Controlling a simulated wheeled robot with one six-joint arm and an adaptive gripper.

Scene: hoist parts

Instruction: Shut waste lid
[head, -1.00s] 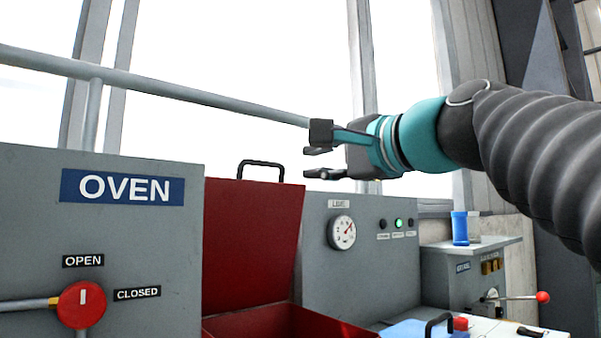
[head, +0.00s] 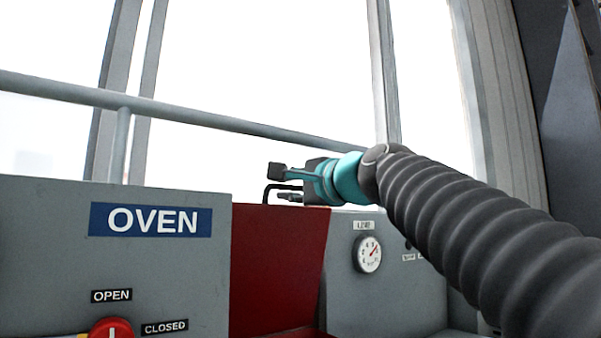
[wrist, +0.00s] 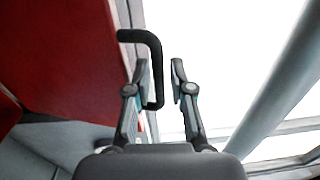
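The red waste lid (head: 275,265) stands upright and open beside the oven cabinet, with a black bar handle (head: 267,188) on its top edge. My gripper (head: 280,184) is at that handle, its fingers apart and pointing left in the head view. The red lid (wrist: 65,55) fills the upper left there. My gripper holds nothing.
The grey OVEN cabinet (head: 55,245) with its red knob (head: 112,328) stands left of the lid. A grey panel with a dial gauge (head: 368,253) stands to the right. A grey rail (head: 200,124) runs behind, before bright windows.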

